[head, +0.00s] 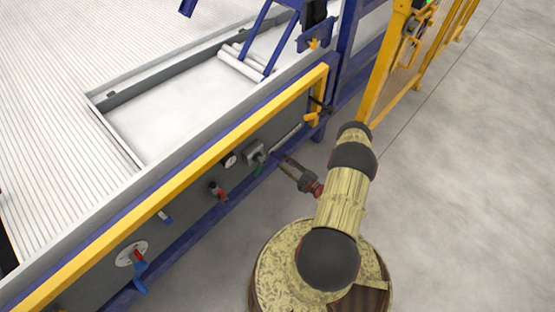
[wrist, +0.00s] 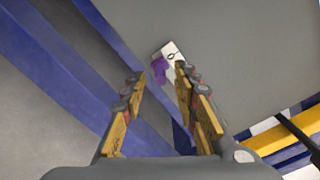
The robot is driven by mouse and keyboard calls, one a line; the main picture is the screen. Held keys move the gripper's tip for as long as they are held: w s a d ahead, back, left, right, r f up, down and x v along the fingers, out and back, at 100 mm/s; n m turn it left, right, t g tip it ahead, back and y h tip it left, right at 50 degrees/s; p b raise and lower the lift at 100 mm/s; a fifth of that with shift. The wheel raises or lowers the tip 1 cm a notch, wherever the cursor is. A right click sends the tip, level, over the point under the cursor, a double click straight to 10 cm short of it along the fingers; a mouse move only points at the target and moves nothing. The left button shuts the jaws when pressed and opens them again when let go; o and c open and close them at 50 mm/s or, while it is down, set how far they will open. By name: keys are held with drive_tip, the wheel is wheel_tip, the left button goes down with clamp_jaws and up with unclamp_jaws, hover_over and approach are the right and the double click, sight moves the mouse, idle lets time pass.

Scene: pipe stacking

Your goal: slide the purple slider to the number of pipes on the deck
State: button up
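The purple slider (wrist: 160,69) shows in the wrist view on the grey panel, beside a white plate (wrist: 172,51). My gripper (wrist: 158,76) is open, with its two fingers apart and the slider showing ahead in the gap. Contact with the slider cannot be made out. In the head view my gripper (head: 284,163) reaches to the front panel, below a pale strip (head: 286,137); the slider cannot be told apart there. Several white pipes (head: 240,64) lie together on the pale deck (head: 165,110), partly behind a blue frame.
A yellow fence (head: 385,62) stands at the back right. Open floor (head: 460,190) lies right.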

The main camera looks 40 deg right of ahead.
sight(274, 155)
drive_tip(key=shift+w+a+b, duration=0.15)
drive_tip(key=shift+w+b, duration=0.3)
drive_tip(key=shift+w, duration=1.7)
drive_tip(key=c, duration=0.7)
clamp_jaws()
